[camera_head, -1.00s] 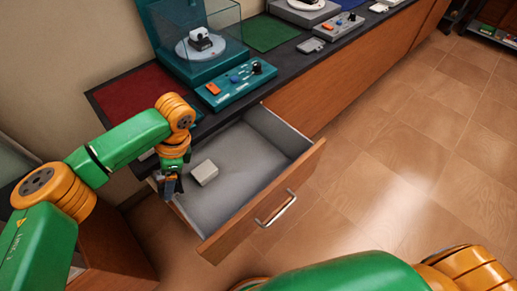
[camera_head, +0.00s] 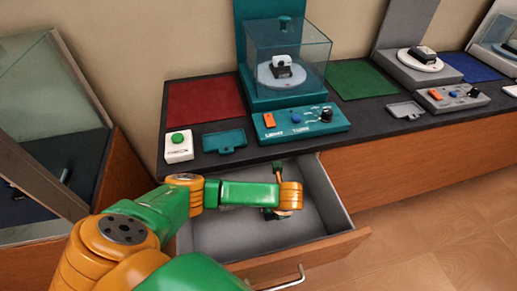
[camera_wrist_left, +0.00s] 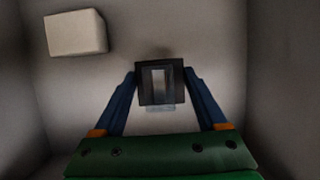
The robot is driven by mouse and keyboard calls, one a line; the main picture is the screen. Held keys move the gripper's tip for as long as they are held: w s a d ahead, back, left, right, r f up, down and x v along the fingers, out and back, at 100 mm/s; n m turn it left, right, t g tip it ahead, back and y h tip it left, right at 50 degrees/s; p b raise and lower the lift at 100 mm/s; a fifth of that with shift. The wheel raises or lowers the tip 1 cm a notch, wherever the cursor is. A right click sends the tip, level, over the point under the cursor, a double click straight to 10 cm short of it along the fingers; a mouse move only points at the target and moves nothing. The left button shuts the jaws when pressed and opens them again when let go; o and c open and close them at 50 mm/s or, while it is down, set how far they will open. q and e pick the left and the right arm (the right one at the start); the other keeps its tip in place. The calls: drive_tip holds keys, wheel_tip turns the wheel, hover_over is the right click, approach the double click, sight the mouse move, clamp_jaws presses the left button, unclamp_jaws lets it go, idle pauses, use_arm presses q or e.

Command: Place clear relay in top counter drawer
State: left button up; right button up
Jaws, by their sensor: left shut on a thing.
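The top counter drawer (camera_head: 325,252) is pulled open below the counter. My left gripper (camera_head: 272,214) reaches down over its inside, partly hidden by my own arm in the head view. In the left wrist view my left gripper (camera_wrist_left: 160,88) is shut on a small dark-framed block with a clear-looking middle, which fits the clear relay (camera_wrist_left: 158,80). It is inside the drawer's grey walls (camera_wrist_left: 200,28); whether it touches the floor, I cannot tell. A white block (camera_wrist_left: 76,33) lies in the drawer to the upper left. My right gripper is out of view.
The dark counter (camera_head: 200,165) bears a teal display case (camera_head: 285,65), a teal control panel (camera_head: 300,122), a white box with a green button (camera_head: 178,146) and a teal tray (camera_head: 224,141). A glass-fronted cabinet (camera_head: 50,130) stands at left. Floor at right is clear.

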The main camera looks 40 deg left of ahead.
sight(255, 212)
use_arm(q)
drive_tip(key=a+f, duration=0.1)
drive_tip(key=a, duration=0.1)
drive_tip(key=s+a+f, duration=0.2)
drive_tip(key=a+f, duration=0.1)
drive_tip(key=shift+a, duration=0.3)
drive_tip(key=shift+d, duration=0.1)
drive_tip(key=o, duration=1.4)
drive_tip(key=p+v, duration=0.3)
drive_tip(key=v, duration=0.9)
drive_tip(key=shift+p, duration=0.4)
drive_tip(key=shift+w, duration=0.1)
